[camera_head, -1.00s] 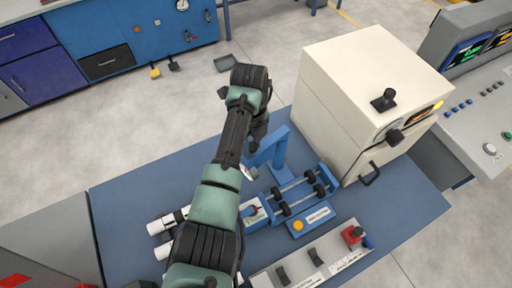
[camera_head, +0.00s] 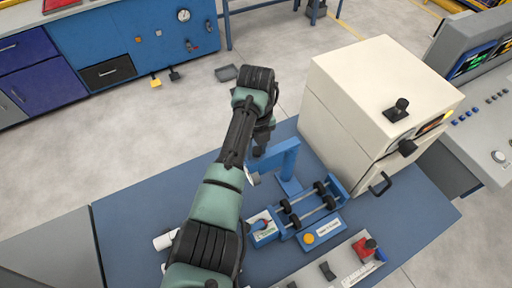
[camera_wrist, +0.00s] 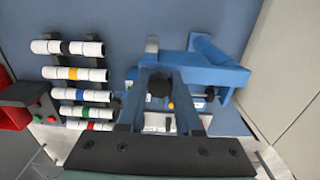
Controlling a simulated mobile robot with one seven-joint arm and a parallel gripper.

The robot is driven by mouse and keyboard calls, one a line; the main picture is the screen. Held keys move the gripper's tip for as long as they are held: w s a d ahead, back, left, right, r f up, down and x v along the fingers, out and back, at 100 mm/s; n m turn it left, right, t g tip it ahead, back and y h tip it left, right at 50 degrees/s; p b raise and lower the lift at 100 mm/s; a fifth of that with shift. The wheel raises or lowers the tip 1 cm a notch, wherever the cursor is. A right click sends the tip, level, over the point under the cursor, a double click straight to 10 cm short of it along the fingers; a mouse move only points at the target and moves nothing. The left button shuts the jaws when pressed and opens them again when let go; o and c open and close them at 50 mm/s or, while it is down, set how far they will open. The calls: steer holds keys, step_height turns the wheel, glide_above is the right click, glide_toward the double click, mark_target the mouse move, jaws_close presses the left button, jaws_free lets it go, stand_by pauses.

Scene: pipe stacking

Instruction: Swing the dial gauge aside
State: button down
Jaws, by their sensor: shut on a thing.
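The dial gauge (camera_head: 252,178) shows as a small pale disc, partly hidden behind my arm, at the left end of a blue bracket arm. The blue bracket (camera_head: 286,158) rises from the bench beside the roller stand and reaches left. My gripper (camera_head: 260,145) is at that left end, mostly hidden by my wrist. In the wrist view, the fingers of my gripper (camera_wrist: 163,75) close at the end of the blue bracket (camera_wrist: 215,68). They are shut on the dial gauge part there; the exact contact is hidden. A dark round knob (camera_wrist: 158,85) shows between the fingers.
The blue roller stand (camera_head: 318,208) is right of the gauge. A cream cabinet (camera_head: 350,100) stands close behind on the right. White pipes with coloured bands (camera_wrist: 75,74) lie left in the wrist view. A grey switch panel (camera_head: 345,268) is at the front.

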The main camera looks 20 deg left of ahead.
steer(key=c, duration=0.6)
jaws_free()
steer(key=shift+a, duration=0.1)
step_height(320, 180, up, 13)
steer(key=shift+p, duration=0.45)
